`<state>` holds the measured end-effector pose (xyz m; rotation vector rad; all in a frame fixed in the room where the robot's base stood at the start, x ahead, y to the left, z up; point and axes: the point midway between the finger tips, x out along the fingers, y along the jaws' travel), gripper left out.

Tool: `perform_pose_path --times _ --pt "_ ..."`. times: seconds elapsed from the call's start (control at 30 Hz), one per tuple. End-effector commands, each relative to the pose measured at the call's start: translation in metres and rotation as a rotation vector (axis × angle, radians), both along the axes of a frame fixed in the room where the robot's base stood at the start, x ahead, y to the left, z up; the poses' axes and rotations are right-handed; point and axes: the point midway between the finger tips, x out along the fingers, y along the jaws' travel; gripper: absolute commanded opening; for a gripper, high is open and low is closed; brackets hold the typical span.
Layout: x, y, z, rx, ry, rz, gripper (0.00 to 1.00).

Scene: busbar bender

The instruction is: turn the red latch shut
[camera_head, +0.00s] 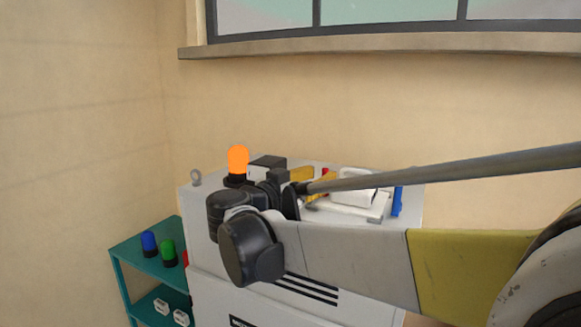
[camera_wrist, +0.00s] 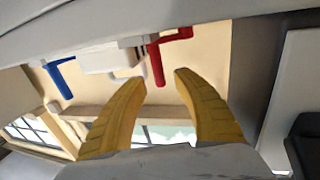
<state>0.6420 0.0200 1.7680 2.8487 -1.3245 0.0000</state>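The red latch (camera_wrist: 170,44) shows in the wrist view as an L-shaped bar. One arm of it reaches down between my fingertips, and its other arm points right. In the head view only a small red bit (camera_head: 325,171) shows beside my gripper (camera_head: 312,181); the rest is hidden. My gripper (camera_wrist: 160,78) has two yellow fingers, spread apart with a clear gap. I cannot tell whether either finger touches the latch.
A white block (camera_wrist: 105,58) and a blue latch (camera_wrist: 60,78) stand left of the red one in the wrist view. The grey machine (camera_head: 210,290) carries an orange lamp (camera_head: 238,160). A teal shelf (camera_head: 150,262) stands at left, and a wall with a window rises behind.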

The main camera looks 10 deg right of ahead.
Motion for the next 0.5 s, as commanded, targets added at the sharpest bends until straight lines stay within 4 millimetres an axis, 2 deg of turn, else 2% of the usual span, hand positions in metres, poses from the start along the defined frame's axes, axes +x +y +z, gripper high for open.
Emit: perform_pose_path --times 0.2,0.5 --pt "0.015 -0.018 0.001 0.000 0.000 -0.001 0.36" --pt "0.017 -0.020 0.000 0.000 0.000 0.001 0.36"
